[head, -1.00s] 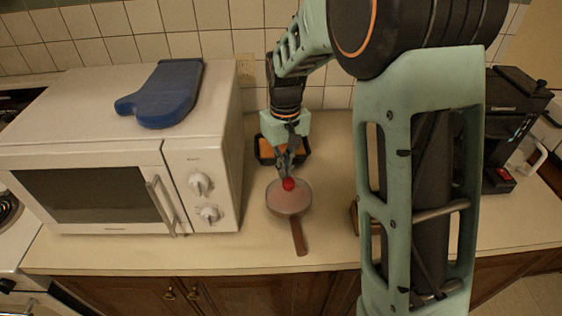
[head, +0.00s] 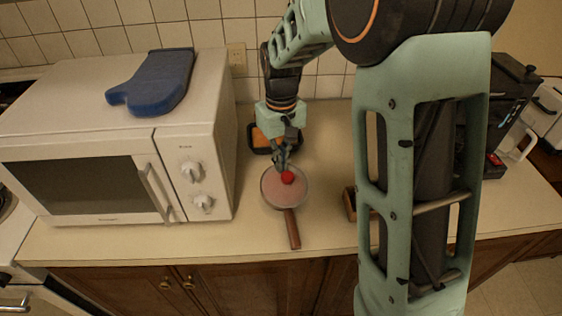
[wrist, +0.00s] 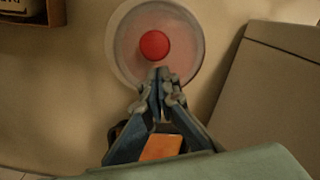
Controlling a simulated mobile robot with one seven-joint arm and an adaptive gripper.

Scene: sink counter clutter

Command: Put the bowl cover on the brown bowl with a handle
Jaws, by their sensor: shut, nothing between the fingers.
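The bowl cover (head: 279,191) is a round, see-through pinkish lid with a red knob (head: 288,177). It lies over the brown bowl, whose brown handle (head: 292,230) points to the counter's front edge. In the wrist view the cover (wrist: 181,62) looks a little off-centre, with a pale rim showing on its left; I cannot tell if it is fully seated. My gripper (head: 281,167) is shut and empty, its tips just behind the red knob. In the wrist view the fingertips (wrist: 160,74) overlap the cover's edge beside the knob (wrist: 155,45), not around it.
A white microwave (head: 95,140) with a blue oven mitt (head: 155,82) on top stands at left. A black container with orange contents (head: 260,138) sits behind the bowl. A brown box (head: 349,204) and a black coffee maker (head: 510,110) are at right. Counter in front is clear.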

